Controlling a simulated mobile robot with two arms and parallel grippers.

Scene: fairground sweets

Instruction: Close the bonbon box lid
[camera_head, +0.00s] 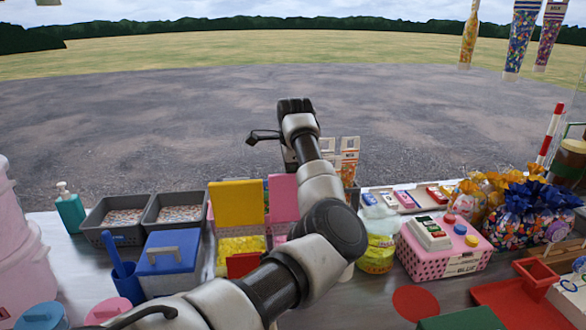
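Two boxes with raised lids stand in the middle of the counter: one has an upright yellow lid (237,204) over yellow contents (240,245), the other an upright pink lid (283,198). I cannot tell which is the bonbon box, as no name is readable on them. My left arm crosses in front of the pink-lidded box and hides most of it. My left gripper (264,136) is raised beyond and above the lids, apart from them. Its fingers are mostly hidden by the wrist, so their opening is unclear. My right gripper is not in view.
Left are grey trays (113,218), a blue box with a grey handle (170,262) and a green pump bottle (69,208). Right are a yellow-green jar (379,255), a pink dotted box (448,262), bagged sweets (525,222) and a red tray (510,305). The counter is crowded.

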